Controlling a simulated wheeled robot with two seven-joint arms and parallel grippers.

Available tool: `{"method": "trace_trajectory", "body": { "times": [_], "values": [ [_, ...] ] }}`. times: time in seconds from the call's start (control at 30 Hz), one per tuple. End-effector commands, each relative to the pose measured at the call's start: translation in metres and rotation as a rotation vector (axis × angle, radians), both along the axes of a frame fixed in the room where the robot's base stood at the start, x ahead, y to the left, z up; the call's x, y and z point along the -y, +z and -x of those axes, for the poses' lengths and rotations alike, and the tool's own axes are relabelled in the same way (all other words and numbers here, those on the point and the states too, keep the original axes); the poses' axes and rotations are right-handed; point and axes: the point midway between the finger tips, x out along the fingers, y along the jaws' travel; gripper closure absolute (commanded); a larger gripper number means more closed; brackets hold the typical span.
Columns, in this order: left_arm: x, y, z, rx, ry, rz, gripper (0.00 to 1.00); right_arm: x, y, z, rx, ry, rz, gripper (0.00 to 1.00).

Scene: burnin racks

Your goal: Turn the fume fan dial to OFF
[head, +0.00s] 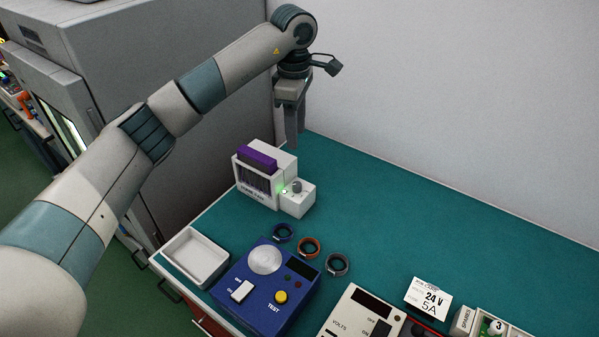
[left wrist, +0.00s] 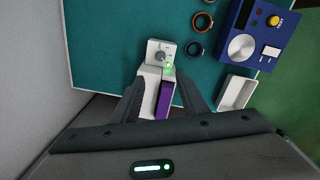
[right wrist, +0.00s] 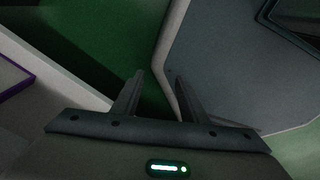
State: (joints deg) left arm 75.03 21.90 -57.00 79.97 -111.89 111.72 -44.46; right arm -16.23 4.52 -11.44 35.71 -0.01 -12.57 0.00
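The fume fan unit (head: 273,163) is a white box with a dark grille and a purple top strip, standing at the back left of the green bench. Its grey dial (head: 296,187) sits on a lower white block at its right, beside a lit green lamp (head: 284,191). The left wrist view shows the dial (left wrist: 161,57) beyond my fingertips. My left gripper (head: 293,140) points down above and behind the unit; in its wrist view its fingers (left wrist: 163,92) are apart, with nothing held. My right gripper (right wrist: 158,80) is open and empty, away from the bench. The dial's labels are too small to read.
A white tray (head: 171,256), a blue tester (head: 240,297) and several wrist straps (head: 309,247) lie in front of the unit. A power supply (head: 345,313) and a "24 V 5A" card (head: 428,298) are further right. The bench right of the dial is clear. A grey cabinet (head: 190,90) stands left.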

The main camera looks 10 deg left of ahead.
Motion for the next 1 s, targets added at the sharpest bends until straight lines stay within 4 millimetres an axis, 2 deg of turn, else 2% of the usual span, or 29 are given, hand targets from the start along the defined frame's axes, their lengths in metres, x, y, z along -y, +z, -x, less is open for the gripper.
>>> {"method": "trace_trajectory", "body": {
  "times": [0.3, 0.43, 0.57, 0.7, 1.0],
  "values": [
    [0.000, 0.000, 0.000, 0.000, 0.000, 0.001, 0.60, 0.001, 0.000, 0.033, -0.038, 0.000, 0.002, 0.60],
    [0.000, -0.003, 0.000, -0.001, 0.000, 0.001, 0.60, 0.001, 0.001, 0.031, -0.036, 0.000, 0.002, 0.60],
    [0.000, -0.011, 0.000, -0.002, 0.000, 0.000, 0.60, 0.001, 0.006, 0.020, -0.023, 0.001, 0.002, 0.60],
    [0.000, -0.026, 0.000, -0.004, 0.000, 0.001, 0.60, 0.001, 0.014, 0.011, -0.012, 0.001, 0.002, 0.60],
    [0.001, -0.076, -0.002, -0.005, 0.001, 0.001, 0.60, 0.001, 0.037, 0.016, -0.017, 0.001, 0.002, 0.60]
  ]
}}
